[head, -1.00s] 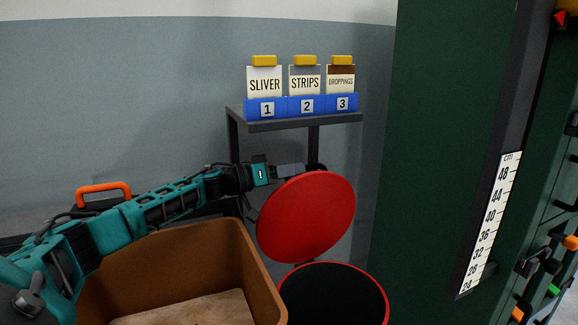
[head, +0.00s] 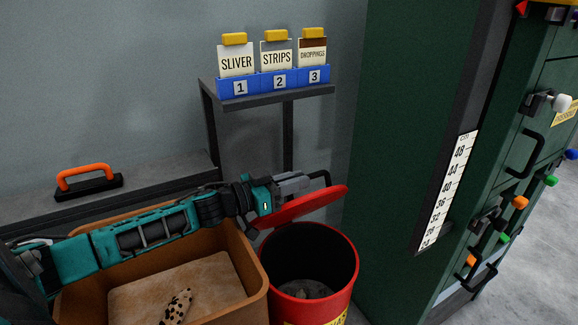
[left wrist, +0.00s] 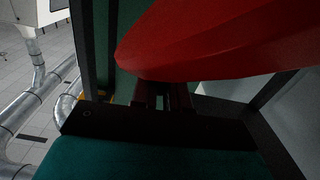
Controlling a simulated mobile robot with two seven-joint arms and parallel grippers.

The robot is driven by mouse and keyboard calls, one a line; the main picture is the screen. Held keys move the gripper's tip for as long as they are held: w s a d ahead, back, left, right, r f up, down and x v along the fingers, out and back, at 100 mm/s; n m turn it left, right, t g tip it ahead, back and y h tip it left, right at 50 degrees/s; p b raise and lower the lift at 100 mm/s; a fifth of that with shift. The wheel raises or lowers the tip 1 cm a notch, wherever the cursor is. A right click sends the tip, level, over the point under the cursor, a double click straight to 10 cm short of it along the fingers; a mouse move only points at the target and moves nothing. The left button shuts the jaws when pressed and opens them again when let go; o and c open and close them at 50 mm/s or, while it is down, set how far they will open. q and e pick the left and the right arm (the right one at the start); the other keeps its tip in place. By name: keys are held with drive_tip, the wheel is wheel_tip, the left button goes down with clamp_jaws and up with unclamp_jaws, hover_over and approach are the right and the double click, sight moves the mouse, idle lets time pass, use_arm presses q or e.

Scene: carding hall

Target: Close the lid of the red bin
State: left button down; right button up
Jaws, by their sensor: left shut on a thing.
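The red bin (head: 340,292) stands open at lower centre in the head view, with some dark scraps inside. Its round red lid (head: 305,205) is tilted up above the bin's back rim. The lid also fills the top of the left wrist view (left wrist: 225,40). My left gripper (head: 308,183) is shut on the lid near its upper edge, beside a black curved piece; the exact grip point is partly hidden. Its fingers show against the lid's edge in the left wrist view (left wrist: 163,97). My right gripper is not in view.
A brown tub (head: 258,300) with a speckled piece in it stands left of the bin, under my left arm. A dark shelf (head: 270,98) with labelled cards is behind. A green machine (head: 395,120) with knobs and a scale stands close on the right.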

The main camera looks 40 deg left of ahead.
use_arm(q)
drive_tip(key=shift+s+d+f, duration=0.1)
drive_tip(key=shift+d+f, duration=0.05)
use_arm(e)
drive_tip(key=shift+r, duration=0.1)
use_arm(q)
drive_tip(key=c, duration=1.1)
unclamp_jaws()
wheel_tip(320, 180, up, 8)
drive_tip(key=p, duration=0.2)
drive_tip(key=shift+r+p, duration=0.25)
drive_tip(key=shift+p, duration=0.15)
wheel_tip(320, 180, up, 12)
drive_tip(key=p, duration=0.2)
drive_tip(key=shift+f+p, duration=0.25)
drive_tip(key=shift+p, duration=0.15)
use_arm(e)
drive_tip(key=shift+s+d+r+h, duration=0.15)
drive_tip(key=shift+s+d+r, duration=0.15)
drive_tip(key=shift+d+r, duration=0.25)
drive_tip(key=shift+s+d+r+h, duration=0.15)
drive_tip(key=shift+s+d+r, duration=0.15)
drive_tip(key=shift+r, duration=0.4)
